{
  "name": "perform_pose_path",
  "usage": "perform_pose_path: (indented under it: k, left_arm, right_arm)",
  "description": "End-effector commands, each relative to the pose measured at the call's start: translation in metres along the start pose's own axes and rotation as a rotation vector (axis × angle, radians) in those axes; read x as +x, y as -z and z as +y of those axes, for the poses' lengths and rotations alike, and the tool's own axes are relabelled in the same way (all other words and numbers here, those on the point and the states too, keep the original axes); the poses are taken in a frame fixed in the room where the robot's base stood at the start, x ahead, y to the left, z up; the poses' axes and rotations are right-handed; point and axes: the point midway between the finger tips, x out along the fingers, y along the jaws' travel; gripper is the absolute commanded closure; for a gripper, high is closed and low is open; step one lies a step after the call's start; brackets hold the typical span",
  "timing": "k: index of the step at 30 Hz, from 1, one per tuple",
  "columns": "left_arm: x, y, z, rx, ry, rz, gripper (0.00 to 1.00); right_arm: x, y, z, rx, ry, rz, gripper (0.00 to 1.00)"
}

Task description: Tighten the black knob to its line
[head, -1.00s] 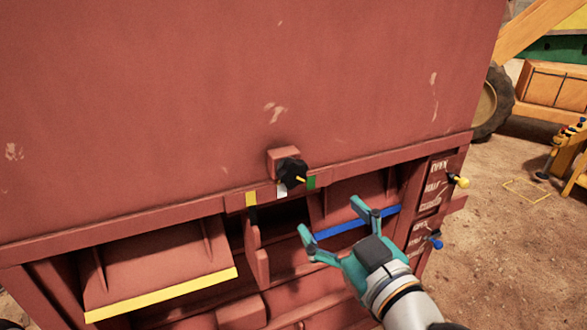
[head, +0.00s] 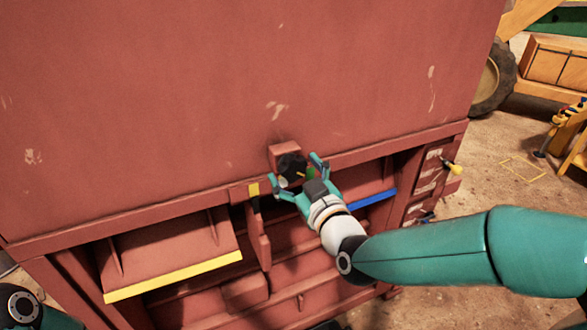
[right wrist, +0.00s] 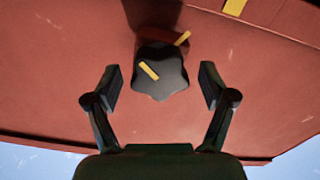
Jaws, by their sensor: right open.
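The black knob (head: 290,163) sits on a red block (head: 283,149) on the machine's red wall. In the right wrist view the lobed knob (right wrist: 162,80) shows a slanted yellow mark (right wrist: 149,70) on its face. A second yellow line (right wrist: 182,38) shows beyond its rim at the upper right, apart from the first and at a different slant. My right gripper (head: 297,172) is open, one finger on each side of the knob; in the right wrist view gaps show between the knob and both fingers (right wrist: 160,84). My left gripper is out of view.
Below the knob are a flap with a yellow edge (head: 175,277) and one with a blue edge (head: 372,199). A yellow-knobbed lever (head: 452,168) stands at the right side. Open ground lies right of the machine.

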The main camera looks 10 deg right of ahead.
Motion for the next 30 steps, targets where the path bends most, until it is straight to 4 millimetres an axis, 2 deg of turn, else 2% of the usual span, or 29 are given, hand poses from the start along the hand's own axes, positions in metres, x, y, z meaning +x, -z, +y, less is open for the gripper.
perform_pose_path:
  k: [7, 18, 19, 25, 30]
  left_arm:
    - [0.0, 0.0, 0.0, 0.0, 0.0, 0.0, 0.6]
    - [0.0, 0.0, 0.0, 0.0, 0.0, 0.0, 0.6]
    - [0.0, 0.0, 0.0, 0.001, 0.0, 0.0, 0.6]
    - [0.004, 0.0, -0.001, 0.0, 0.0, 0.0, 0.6]
    - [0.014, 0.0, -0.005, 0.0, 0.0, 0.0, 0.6]
  right_arm:
    - [0.001, 0.0, 0.0, 0.0, 0.0, 0.0, 0.18]
    - [0.0, 0.0, 0.0, 0.0, 0.0, -0.001, 0.78]
    - [0.001, 0.001, -0.006, 0.0, 0.004, 0.0, 0.77]
    - [0.0, -0.001, -0.001, 0.013, 0.002, 0.0, 0.78]
    - [0.0, -0.004, -0.001, 0.064, 0.002, 0.0, 0.77]
